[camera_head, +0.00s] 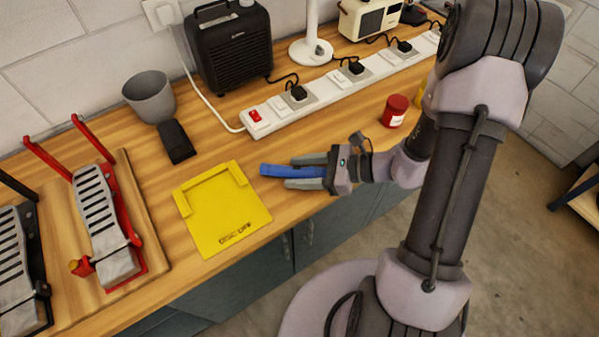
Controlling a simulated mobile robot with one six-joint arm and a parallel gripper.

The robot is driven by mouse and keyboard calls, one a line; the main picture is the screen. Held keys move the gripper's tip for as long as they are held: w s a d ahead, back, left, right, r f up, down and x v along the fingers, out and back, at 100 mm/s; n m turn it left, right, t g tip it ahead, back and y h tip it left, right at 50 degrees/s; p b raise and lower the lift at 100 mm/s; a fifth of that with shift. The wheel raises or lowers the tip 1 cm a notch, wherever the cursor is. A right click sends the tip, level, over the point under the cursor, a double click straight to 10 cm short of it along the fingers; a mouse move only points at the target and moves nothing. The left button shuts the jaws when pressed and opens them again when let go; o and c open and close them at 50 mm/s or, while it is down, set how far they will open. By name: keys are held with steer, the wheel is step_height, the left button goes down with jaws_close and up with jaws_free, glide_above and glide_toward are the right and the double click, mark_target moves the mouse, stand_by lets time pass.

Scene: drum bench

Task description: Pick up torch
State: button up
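A slim blue bar-shaped object (276,170), which may be the torch, lies between the two grey fingers of my gripper (300,171) at the front edge of the wooden bench. Its left end sticks out past the fingertips, and its right end runs back towards the palm. The fingers lie along both sides of it. I cannot tell whether they press on it or whether it is lifted off the bench. No other clear torch shape shows.
A yellow tray (222,222) lies just left of my gripper on the bench (165,218). Behind are a white power strip (330,88), a black heater-like box (229,55) and a grey cup (149,96) beside a black block (176,141). A red jar (395,111) stands right, pedals (104,220) left.

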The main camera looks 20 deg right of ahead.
jaws_close()
